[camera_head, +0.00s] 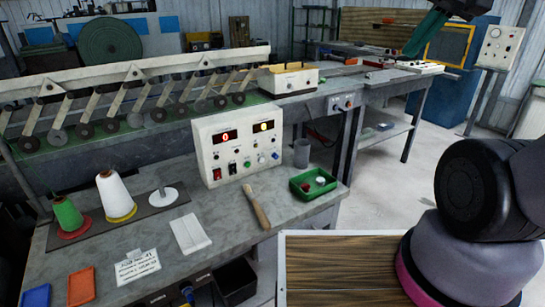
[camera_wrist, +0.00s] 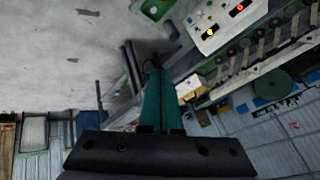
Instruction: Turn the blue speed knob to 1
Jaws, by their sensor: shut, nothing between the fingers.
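A white control box (camera_head: 238,143) with two lit displays, switches and small knobs stands on the grey bench. A small blue knob (camera_head: 262,158) is low on the right half of its face; its pointer and scale are too small to read. The box shows upside down at the top of the wrist view (camera_wrist: 222,28). My gripper (camera_head: 412,52) has teal fingers and hangs at the upper right of the head view, well apart from the box. In the wrist view its fingers (camera_wrist: 157,68) lie together, shut and empty, with the box beyond them.
Thread cones (camera_head: 115,196) and a printed card (camera_head: 137,266) are further left. A roller rack (camera_head: 120,98) runs behind. Open floor lies right of the bench.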

